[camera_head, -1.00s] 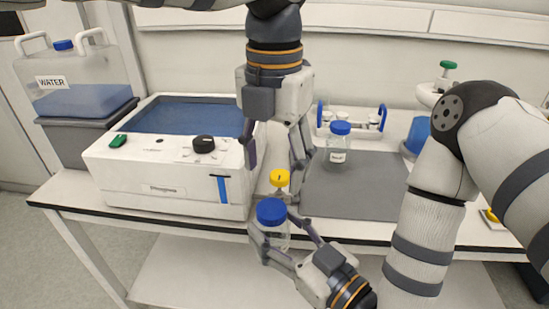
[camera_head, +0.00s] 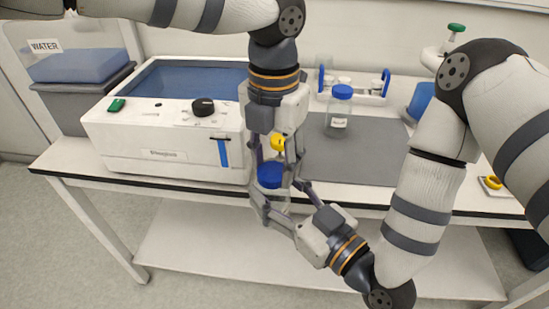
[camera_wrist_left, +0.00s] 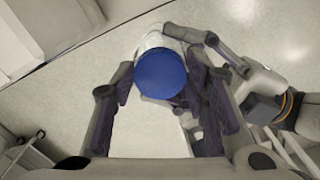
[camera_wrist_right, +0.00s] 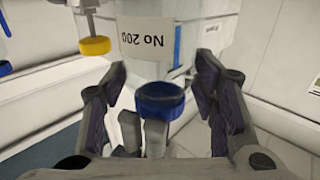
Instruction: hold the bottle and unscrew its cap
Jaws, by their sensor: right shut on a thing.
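The bottle is clear with a blue cap (camera_head: 270,175) and stands upright over the table's front edge. My right gripper (camera_head: 280,202) is shut on the bottle body (camera_head: 274,197), below the cap. In the right wrist view the bottle appears inverted, with a "No 200" label (camera_wrist_right: 143,40) and the cap (camera_wrist_right: 160,98). My left gripper (camera_head: 274,177) points down from above, its open fingers on either side of the cap. In the left wrist view the cap (camera_wrist_left: 161,74) lies between the fingers, which look close to its sides; contact is not clear.
A white water bath (camera_head: 165,158) stands left of the grippers, and a yellow-topped item (camera_head: 278,142) is just behind them. Another blue-capped bottle (camera_head: 339,110) is on a grey mat (camera_head: 350,160), before a rack (camera_head: 370,98). The lower shelf (camera_head: 215,250) is bare.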

